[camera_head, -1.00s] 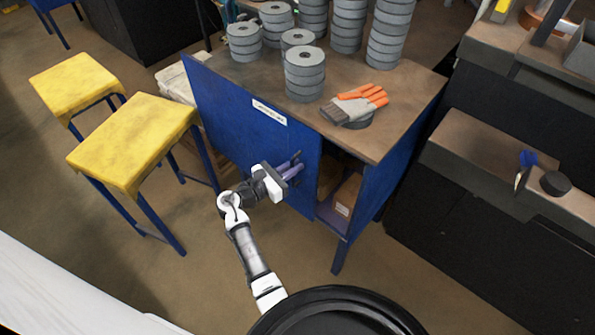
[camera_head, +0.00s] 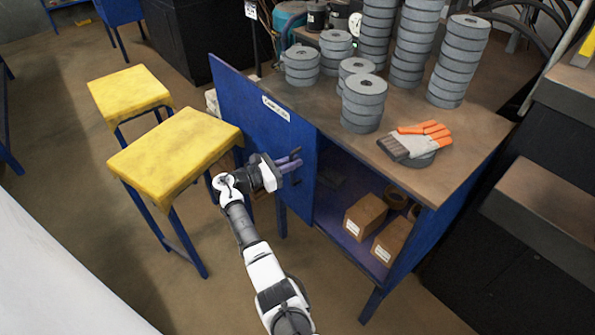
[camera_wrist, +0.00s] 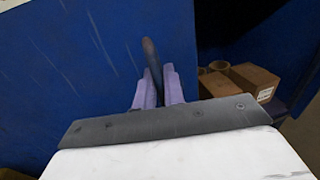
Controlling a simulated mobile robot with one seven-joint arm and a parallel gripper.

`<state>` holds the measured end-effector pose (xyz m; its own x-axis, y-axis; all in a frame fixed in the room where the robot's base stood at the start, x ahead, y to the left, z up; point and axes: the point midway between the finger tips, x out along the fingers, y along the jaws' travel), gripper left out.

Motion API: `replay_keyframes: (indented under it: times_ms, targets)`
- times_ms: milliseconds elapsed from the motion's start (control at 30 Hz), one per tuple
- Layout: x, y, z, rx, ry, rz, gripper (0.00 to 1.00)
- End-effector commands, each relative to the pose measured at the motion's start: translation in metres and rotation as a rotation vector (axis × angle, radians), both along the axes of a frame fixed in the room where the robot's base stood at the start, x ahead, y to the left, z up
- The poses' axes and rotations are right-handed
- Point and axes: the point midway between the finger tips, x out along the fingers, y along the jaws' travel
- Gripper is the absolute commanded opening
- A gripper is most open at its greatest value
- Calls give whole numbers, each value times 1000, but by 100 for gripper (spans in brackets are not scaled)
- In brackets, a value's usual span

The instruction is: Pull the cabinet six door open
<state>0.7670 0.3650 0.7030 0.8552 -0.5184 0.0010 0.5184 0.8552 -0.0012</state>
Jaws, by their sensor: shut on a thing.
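The blue cabinet door (camera_head: 270,135) carries a white label and stands swung outward, with the cabinet interior showing to its right. Its dark handle (camera_wrist: 152,60) shows in the wrist view between the two purple fingers. My gripper (camera_head: 293,160) is shut on the handle near the door's right edge. It also shows in the wrist view (camera_wrist: 158,86), where the door (camera_wrist: 70,70) fills the left side. The fingers hide part of the handle.
Cardboard boxes (camera_head: 366,215) and a tape roll (camera_head: 396,196) lie inside the cabinet. Stacked grey discs (camera_head: 363,103) and an orange-grey glove (camera_head: 418,140) are on the wooden top. A yellow stool (camera_head: 175,150) stands close left of my arm. A dark bench (camera_head: 530,260) is at right.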

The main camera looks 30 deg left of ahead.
Motion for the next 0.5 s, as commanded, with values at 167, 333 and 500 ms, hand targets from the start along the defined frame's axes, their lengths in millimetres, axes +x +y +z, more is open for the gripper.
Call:
replay_keyframes:
  times_ms: [167, 333, 500]
  targets:
    - [0, 3, 0, 0, 0, 2, 0]
    - [0, 2, 0, 1, 1, 2, 0]
    - [0, 2, 0, 1, 1, 2, 26]
